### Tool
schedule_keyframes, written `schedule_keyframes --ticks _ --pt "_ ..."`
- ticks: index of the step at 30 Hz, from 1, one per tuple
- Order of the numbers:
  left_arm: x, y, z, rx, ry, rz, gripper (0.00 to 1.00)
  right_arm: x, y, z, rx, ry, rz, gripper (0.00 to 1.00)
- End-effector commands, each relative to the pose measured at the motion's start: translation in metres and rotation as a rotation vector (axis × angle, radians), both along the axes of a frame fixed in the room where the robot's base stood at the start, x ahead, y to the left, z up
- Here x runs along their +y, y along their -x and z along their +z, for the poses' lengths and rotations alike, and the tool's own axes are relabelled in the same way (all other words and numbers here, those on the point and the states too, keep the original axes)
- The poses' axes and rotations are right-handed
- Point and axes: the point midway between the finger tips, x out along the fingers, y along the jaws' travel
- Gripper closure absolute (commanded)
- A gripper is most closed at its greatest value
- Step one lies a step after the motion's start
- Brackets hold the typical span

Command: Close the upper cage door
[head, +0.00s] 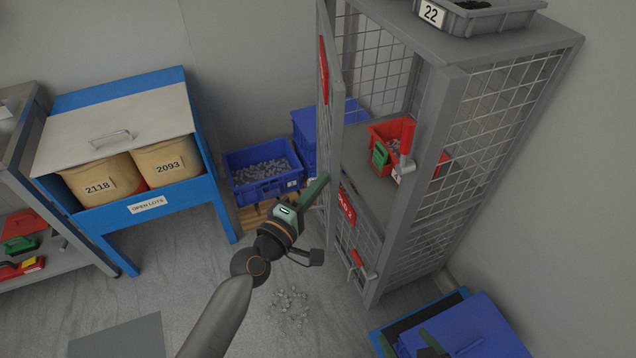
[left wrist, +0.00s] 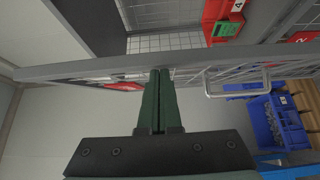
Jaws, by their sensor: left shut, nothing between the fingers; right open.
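The upper cage door (head: 336,95) stands open, swung out toward me and seen nearly edge-on, with a red plate on its outer face. In the left wrist view its grey frame (left wrist: 60,71) runs across the picture, with a pale loop handle (left wrist: 240,93) on the right. My left gripper (head: 322,186) is shut and empty, its green fingertips close to the door's lower part; in the left wrist view the fingertips (left wrist: 160,72) overlap the door frame, but contact is unclear. My right gripper (head: 432,342) shows only partly at the bottom edge, open.
Inside the cage (head: 453,110) sits a red bin (head: 384,134). The lower door (head: 362,245) with a red handle is shut. Blue crates (head: 262,185) stand behind the open door. A blue bin (head: 480,335) is at bottom right. A blue-framed stand (head: 215,180) is left.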

Motion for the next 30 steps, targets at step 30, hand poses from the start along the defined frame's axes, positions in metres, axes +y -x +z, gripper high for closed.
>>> schedule_keyframes --ticks 30 --pt "0.059 0.106 -0.001 0.001 0.0 -0.001 1.0 0.0 0.0 -0.012 0.0 0.0 0.0 0.0"
